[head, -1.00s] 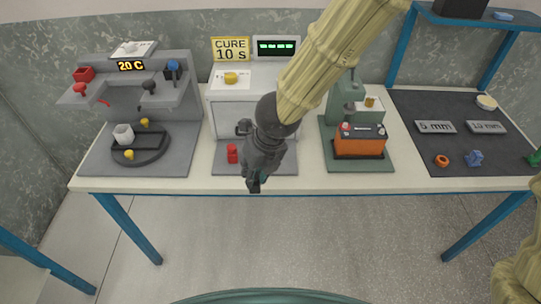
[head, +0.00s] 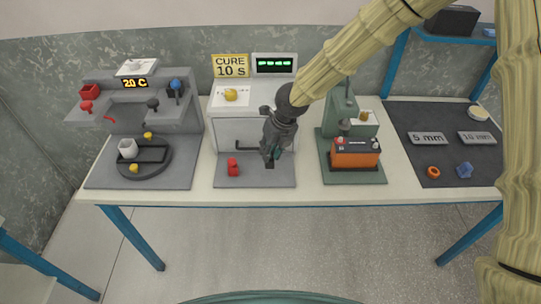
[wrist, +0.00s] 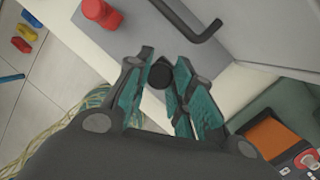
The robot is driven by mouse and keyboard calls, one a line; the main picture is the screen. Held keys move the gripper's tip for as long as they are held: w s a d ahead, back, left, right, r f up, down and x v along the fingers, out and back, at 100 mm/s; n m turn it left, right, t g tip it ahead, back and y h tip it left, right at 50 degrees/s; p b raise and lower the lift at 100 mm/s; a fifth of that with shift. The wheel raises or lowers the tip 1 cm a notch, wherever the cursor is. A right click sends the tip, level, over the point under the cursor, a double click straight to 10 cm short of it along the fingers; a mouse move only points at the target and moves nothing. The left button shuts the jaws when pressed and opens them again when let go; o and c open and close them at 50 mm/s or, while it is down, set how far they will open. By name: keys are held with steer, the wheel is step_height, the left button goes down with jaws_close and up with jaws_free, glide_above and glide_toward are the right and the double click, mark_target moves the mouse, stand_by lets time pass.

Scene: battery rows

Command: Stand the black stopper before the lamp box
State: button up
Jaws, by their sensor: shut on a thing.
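The black stopper (wrist: 160,73) shows in the wrist view as a small dark piece between my two teal-padded fingertips. My gripper (head: 270,157) is shut on it and hides it in the head view. The lamp box, a white box (head: 228,131) with a black door handle (head: 255,149), stands at the middle back of the table, beside a "CURE 10 s" sign. My gripper is in front of its right half, over the grey mat (head: 255,178). In the wrist view the handle (wrist: 188,25) is just beyond my fingertips. I cannot tell the stopper's height above the mat.
A red piece (head: 232,167) stands on the mat left of my gripper. A green press (head: 342,108) with an orange battery (head: 356,153) stands to the right. A grey station (head: 150,100) stands left. The mat's front strip looks clear apart from the red piece.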

mark_target(273, 154)
steer(key=shift+f+p, duration=0.55)
steer(key=shift+f, duration=1.2)
steer(key=shift+f, duration=0.2)
steer(key=o, duration=0.9)
steer(key=shift+r, duration=0.1)
steer(key=shift+o, duration=0.2)
steer(key=b+v, duration=0.2)
steer(key=v, duration=1)
steer(key=shift+r, duration=0.15)
